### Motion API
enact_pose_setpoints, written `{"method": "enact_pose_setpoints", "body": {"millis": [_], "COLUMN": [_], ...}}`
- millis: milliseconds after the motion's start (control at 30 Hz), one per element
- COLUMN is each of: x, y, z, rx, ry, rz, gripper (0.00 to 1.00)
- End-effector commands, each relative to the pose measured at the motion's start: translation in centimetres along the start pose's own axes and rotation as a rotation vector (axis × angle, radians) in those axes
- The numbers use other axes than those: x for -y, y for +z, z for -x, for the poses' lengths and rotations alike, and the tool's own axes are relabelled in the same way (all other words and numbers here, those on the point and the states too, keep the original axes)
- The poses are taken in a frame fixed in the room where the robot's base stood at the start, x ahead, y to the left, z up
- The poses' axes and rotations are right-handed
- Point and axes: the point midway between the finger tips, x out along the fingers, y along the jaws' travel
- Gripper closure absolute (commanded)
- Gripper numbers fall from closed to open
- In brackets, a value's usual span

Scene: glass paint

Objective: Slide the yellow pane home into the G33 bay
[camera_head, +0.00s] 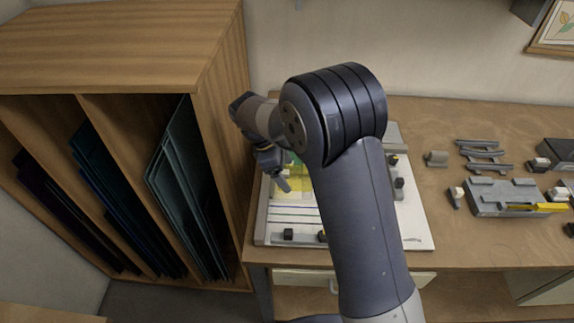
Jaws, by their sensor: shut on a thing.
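My gripper (277,178) is over the left part of a white board (262,225) on the bench, its fingers pointing down. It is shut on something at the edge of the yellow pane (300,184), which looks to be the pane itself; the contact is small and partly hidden. The yellow pane lies among pale yellow and green patches, and my arm covers its right side. I cannot read a G33 label, and I cannot tell which bay is which.
A wooden rack (220,120) with dark glass sheets stands close at the left. Black-knobbed clamps (288,235) line the board's front edge. At the right is a grey fixture (490,197) with a yellow strip (537,207), beside several small blocks. Bare bench (445,225) lies between.

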Motion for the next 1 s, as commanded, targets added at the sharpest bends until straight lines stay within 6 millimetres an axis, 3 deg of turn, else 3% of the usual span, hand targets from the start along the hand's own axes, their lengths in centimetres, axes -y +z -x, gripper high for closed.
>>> {"method": "enact_pose_setpoints", "body": {"millis": [533, 1000], "x": [0.0, 0.1], "y": [-1.7, -2.2], "z": [-4.0, -5.4], "rx": [-0.001, 0.000], "ry": [0.000, -0.007], "rz": [-0.001, 0.001], "gripper": [0.42, 0.43]}}
